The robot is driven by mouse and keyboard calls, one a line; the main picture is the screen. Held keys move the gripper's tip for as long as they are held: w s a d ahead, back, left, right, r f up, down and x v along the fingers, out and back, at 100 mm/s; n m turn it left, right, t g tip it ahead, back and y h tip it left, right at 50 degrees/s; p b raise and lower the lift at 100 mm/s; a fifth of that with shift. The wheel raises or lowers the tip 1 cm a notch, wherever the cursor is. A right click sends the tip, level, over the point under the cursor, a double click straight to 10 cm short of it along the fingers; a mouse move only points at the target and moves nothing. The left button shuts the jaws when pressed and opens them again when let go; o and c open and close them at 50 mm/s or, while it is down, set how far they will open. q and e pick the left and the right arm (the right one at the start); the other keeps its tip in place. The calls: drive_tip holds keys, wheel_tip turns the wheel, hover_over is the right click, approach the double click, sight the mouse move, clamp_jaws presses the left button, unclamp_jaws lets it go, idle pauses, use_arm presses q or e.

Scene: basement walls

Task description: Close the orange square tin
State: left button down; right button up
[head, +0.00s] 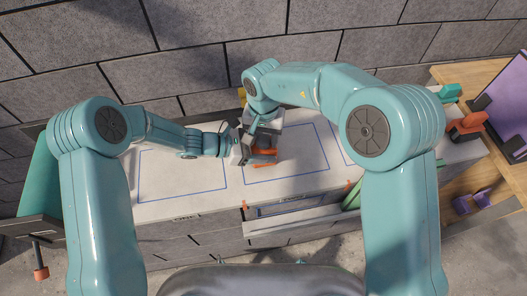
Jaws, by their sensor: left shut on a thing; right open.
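The orange square tin (264,159) is on the pale worktop near the middle of the head view, inside a blue outlined square. Only small orange patches of it show, as both grippers cover much of it. Its lid cannot be told apart from its body. My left gripper (243,152) is at the tin's left side and shut on it. My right gripper (264,141) is open, just above and behind the tin. Whether it touches the tin is not clear.
The worktop (185,187) has blue outlined areas and is clear at left. An open drawer (292,222) sticks out below its front edge. A grey block wall (190,45) stands close behind. A wooden table (461,75) at right holds orange, green and purple things.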

drive_tip(key=c, duration=0.9)
drive_tip(key=o, duration=1.2)
drive_tip(key=shift+r, duration=2.35)
